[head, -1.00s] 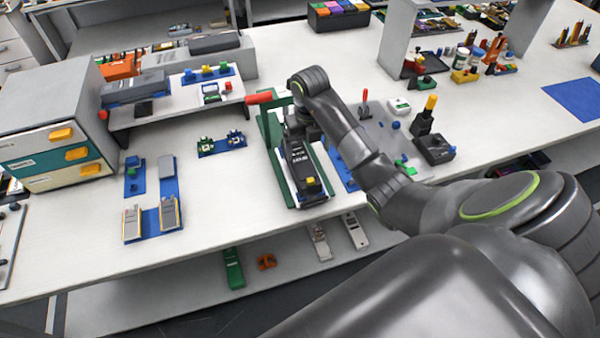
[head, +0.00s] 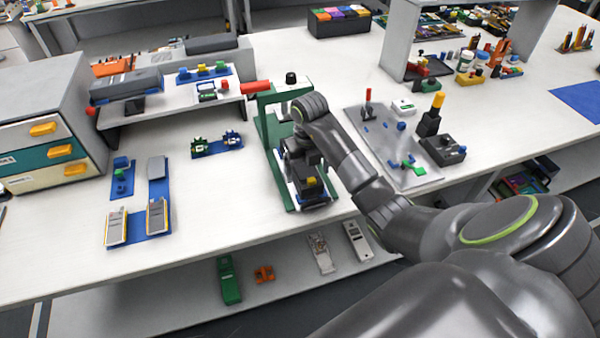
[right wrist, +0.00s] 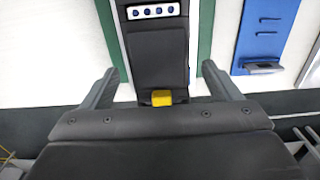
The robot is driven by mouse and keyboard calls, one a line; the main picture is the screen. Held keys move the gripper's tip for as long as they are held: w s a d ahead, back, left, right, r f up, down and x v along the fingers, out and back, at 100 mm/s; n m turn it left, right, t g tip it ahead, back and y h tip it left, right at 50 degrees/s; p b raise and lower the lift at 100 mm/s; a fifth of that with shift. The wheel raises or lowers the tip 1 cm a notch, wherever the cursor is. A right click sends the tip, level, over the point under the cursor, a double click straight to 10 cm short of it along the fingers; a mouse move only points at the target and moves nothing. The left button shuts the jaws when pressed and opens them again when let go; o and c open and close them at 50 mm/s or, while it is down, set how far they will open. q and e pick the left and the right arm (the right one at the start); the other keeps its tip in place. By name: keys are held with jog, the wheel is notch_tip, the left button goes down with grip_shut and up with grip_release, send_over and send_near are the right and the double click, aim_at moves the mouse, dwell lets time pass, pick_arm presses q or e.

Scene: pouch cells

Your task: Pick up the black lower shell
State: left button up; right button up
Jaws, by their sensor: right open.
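The black lower shell (right wrist: 157,60) is a long dark body with a pale strip of blue dots near one end and a yellow piece at its near end. It lies between the green rails of a fixture (head: 268,150), and its near end (head: 313,190) shows in the head view. My right gripper (head: 304,162) is over the shell and hides much of it there. In the right wrist view its open fingers (right wrist: 161,72) stand on either side of the shell, with gaps visible. My left gripper is not in view.
A grey plate (head: 375,140) with small parts lies right of the fixture. Blue trays (head: 158,192) with pale cells and a small green-and-blue part set (head: 216,145) lie left. A red handle (head: 256,87) sticks out at the fixture's back. The white table is bare between them.

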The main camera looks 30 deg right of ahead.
notch_tip(320, 180, down, 4)
jog(key=shift+f+p, duration=0.1)
jog(key=shift+p, duration=0.5)
jog(key=shift+c, duration=0.4)
jog(key=shift+w, duration=0.1)
jog(key=c, duration=1)
notch_tip(320, 180, up, 6)
jog(key=shift+f+b, duration=0.15)
jog(key=shift+b, duration=0.4)
notch_tip(320, 180, up, 4)
jog(key=p, duration=0.3)
jog(key=shift+f+p, duration=0.25)
jog(key=shift+p, duration=0.1)
jog(key=shift+r+p, duration=0.5)
jog(key=shift+f, duration=0.15)
